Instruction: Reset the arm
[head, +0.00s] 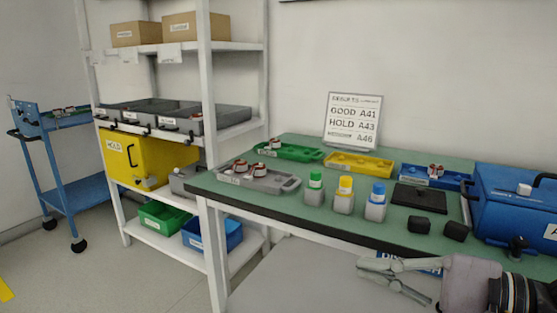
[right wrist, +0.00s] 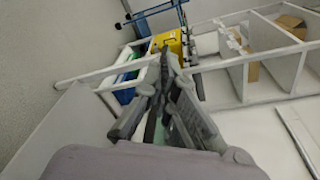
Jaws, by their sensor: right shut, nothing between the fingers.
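My right gripper (head: 364,267) is in front of the green-topped workbench (head: 300,197), at the lower right of the head view, below the level of the top. Its fingers point left and are shut with nothing between them. The right wrist view also shows the right gripper (right wrist: 166,58), its fingers together and empty. My left gripper and arm are in neither view.
The bench holds a grey tray (head: 285,186), green tray (head: 310,155), yellow tray (head: 378,168), blue tray (head: 450,182), capped bottles, black blocks and a blue case (head: 510,205). A white shelf rack (head: 212,90) and blue cart (head: 75,190) stand left. Floor between them is clear.

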